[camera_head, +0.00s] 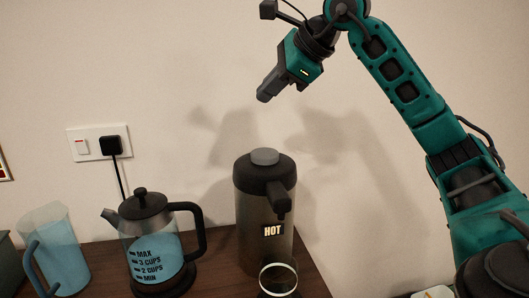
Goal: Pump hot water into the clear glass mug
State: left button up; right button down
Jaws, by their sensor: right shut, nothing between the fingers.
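A tall airpot dispenser (262,215) labelled HOT stands on the dark wooden table. It has a black top with a round grey pump button (264,157) and a black spout (281,199) pointing toward the viewer. The clear glass mug (278,278) stands in front of the dispenser, below the spout; its lower part is cut off by the picture edge. My right gripper (264,97) is in the air above the pump button, clear of it, pointing down and left. Its fingers are shut and empty. My left gripper is not in view.
A kettle (150,250) with level marks and blue liquid stands left of the dispenser, and a clear jug (57,250) with blue liquid stands farther left. A wall socket (99,143) holds a black plug with a cord running down. The wall is close behind.

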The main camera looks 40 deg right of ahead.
jog(key=shift+f, duration=0.15)
jog(key=b, duration=0.8)
send_over(269, 153)
notch_tip(269, 153, down, 8)
jog(key=shift+a+r, duration=0.1)
jog(key=shift+r, duration=0.1)
jog(key=shift+f, duration=0.35)
jog(key=shift+f+b, duration=0.15)
jog(key=shift+b, duration=0.15)
jog(key=shift+f, duration=0.1)
dwell(0.7)
jog(key=shift+f, duration=0.3)
